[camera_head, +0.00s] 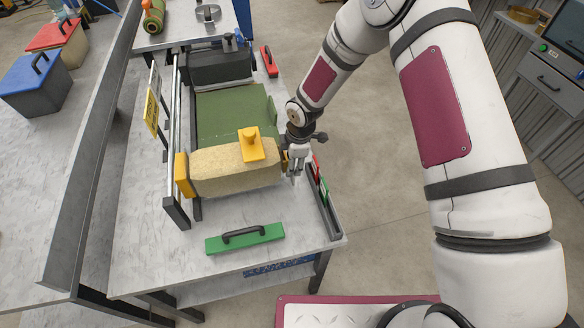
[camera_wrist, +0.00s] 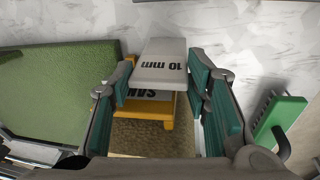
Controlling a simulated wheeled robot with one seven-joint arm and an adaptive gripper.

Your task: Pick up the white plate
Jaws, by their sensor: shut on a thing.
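The white plate (camera_wrist: 163,62), marked "10 mm", sits between the two teal-padded fingers of my gripper (camera_wrist: 160,80) in the wrist view. My gripper is shut on it. In the head view my gripper (camera_head: 297,162) is at the right side of the bench, just right of the tan roll end. I cannot clearly make out the plate there, as the gripper mostly hides it.
A tan block (camera_head: 222,172) with a yellow handle piece (camera_head: 251,145) lies before the green turf (camera_head: 232,112). Red and green plates (camera_head: 322,186) stand in a rack at the bench's right edge, close to my gripper. A green handled block (camera_head: 245,239) lies in front.

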